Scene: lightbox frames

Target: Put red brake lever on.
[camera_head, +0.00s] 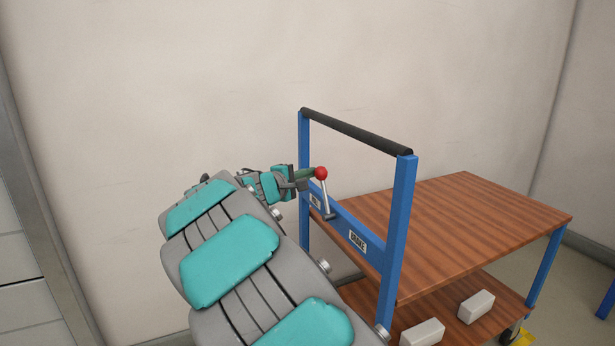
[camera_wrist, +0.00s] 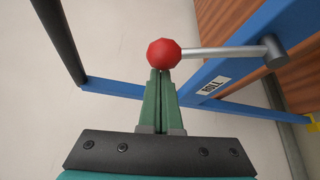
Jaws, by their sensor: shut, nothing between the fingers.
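The brake lever is a metal rod with a red ball knob (camera_head: 321,173), mounted on the blue crossbar of a cart handle. It stands nearly upright, leaning slightly to the ROLL label's side. In the wrist view the knob (camera_wrist: 164,56) is just beyond the fingertips, and the rod (camera_wrist: 222,52) runs right to its pivot. My gripper (camera_head: 307,173) is left of the knob in the head view. In the wrist view its green fingers (camera_wrist: 161,74) are shut and empty, their tips at the knob's near edge. Whether they touch it I cannot tell.
The crossbar carries a ROLL label (camera_wrist: 213,85) and a BRAKE label (camera_head: 357,241) to the right of the lever. The handle's black top bar (camera_head: 355,131) is above the lever. The wooden cart top (camera_head: 470,225) is bare; two pale blocks (camera_head: 476,306) (camera_head: 423,333) lie on the lower shelf.

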